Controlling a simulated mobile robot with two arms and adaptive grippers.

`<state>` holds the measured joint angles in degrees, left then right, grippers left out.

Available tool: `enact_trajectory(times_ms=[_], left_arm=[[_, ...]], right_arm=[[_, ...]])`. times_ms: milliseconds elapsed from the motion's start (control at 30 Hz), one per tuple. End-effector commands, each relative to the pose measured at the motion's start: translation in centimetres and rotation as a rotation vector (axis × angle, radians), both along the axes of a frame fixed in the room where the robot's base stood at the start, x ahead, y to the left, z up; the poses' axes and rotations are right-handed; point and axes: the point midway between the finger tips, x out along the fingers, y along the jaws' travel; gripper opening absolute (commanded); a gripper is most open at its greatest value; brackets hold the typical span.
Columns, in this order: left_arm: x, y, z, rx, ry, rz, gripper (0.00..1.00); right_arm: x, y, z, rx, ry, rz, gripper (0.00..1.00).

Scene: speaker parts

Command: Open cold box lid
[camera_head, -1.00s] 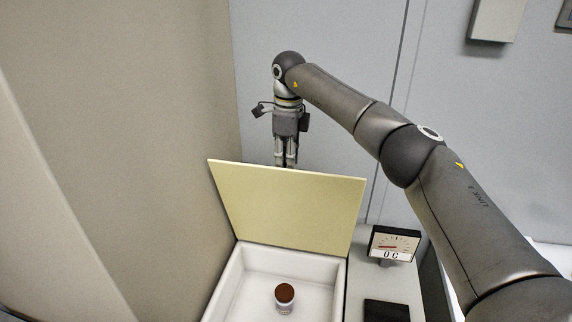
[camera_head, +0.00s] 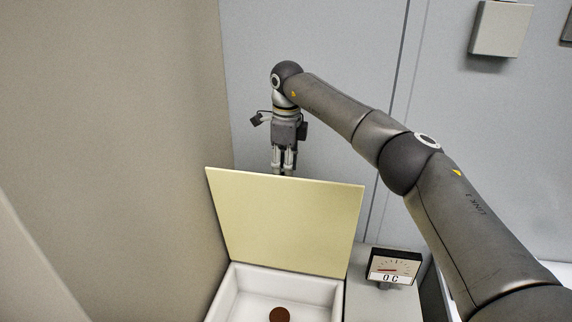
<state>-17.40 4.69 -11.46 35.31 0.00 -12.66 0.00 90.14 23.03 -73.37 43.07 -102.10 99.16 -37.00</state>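The cold box (camera_head: 228,290) is a white open-topped box at the bottom of the picture. Its pale yellow lid (camera_head: 285,220) stands raised, tilted up at the back of the box, so the inside shows. My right gripper (camera_head: 283,170) points down behind the top edge of the lid. Its fingers look close together with nothing seen between them, but the tips are hidden by the lid, so its opening is unclear. My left gripper is not in view.
A round brown-topped container (camera_head: 279,314) is inside the box. A gauge reading "0 C" (camera_head: 394,267) stands right of the box. A beige wall (camera_head: 120,130) is close on the left, and a grey wall (camera_head: 340,40) is behind. A grey wall box (camera_head: 501,28) hangs at upper right.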

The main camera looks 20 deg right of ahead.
Motion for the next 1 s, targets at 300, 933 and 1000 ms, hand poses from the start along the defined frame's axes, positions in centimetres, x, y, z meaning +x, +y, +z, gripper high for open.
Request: enact_trajectory(times_ms=[300,933,1000], left_arm=[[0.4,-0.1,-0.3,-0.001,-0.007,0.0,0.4],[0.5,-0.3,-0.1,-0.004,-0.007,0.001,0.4],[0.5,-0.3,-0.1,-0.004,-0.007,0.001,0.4]], right_arm=[[-0.5,-0.5,-3.2,-0.023,0.038,-0.007,0.56],[-0.6,-0.5,-3.0,-0.023,0.041,-0.002,0.49],[-0.6,-0.5,-3.0,-0.023,0.041,-0.002,0.49]])
